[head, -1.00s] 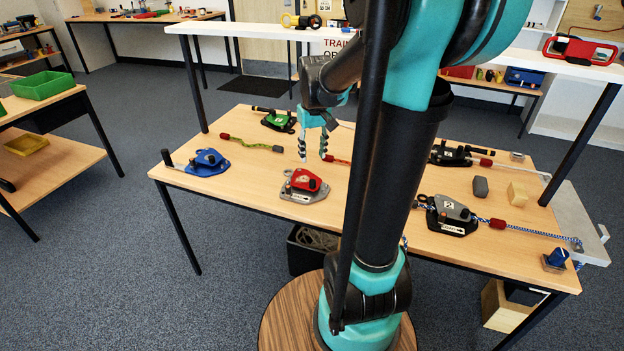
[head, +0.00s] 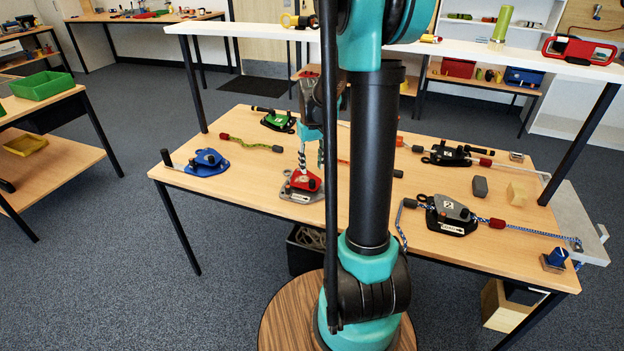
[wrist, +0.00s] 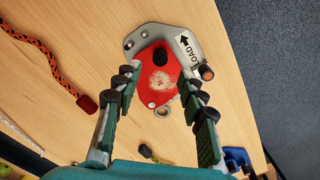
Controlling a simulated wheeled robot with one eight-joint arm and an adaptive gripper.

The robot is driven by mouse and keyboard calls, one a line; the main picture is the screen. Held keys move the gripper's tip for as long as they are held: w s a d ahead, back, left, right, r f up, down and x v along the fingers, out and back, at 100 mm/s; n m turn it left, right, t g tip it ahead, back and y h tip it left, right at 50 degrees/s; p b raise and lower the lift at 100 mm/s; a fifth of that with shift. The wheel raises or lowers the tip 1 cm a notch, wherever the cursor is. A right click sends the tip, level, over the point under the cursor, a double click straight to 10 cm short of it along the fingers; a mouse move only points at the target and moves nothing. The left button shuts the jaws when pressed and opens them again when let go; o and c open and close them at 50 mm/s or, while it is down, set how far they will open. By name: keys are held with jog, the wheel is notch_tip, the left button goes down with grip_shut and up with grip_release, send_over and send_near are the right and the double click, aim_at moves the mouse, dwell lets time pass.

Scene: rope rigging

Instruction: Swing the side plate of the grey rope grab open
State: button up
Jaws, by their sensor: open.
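A rope grab with a grey base plate (head: 295,196) and a red side plate (head: 308,182) lies near the table's front edge. In the wrist view its red side plate (wrist: 158,78) has a worn patch and a black knob, and lies over the grey base plate (wrist: 186,40) with a LOAD arrow. My gripper (head: 311,163) is open above it, one finger on each side of the red plate in the wrist view; contact cannot be told. Another rope grab, grey-topped on a black base (head: 450,213) and marked 2, lies to the right with a blue rope through it.
The blue rope grab (head: 208,161) lies left and the green one (head: 278,121) behind. A black one (head: 447,155) is at the back right. A dark block (head: 480,186) and a wooden block (head: 519,193) lie right. A white shelf (head: 480,57) crosses behind.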

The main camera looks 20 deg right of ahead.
aim_at(312, 181)
jog(key=shift+f, duration=3.15)
jog(key=shift+c, duration=0.6)
grip_shut()
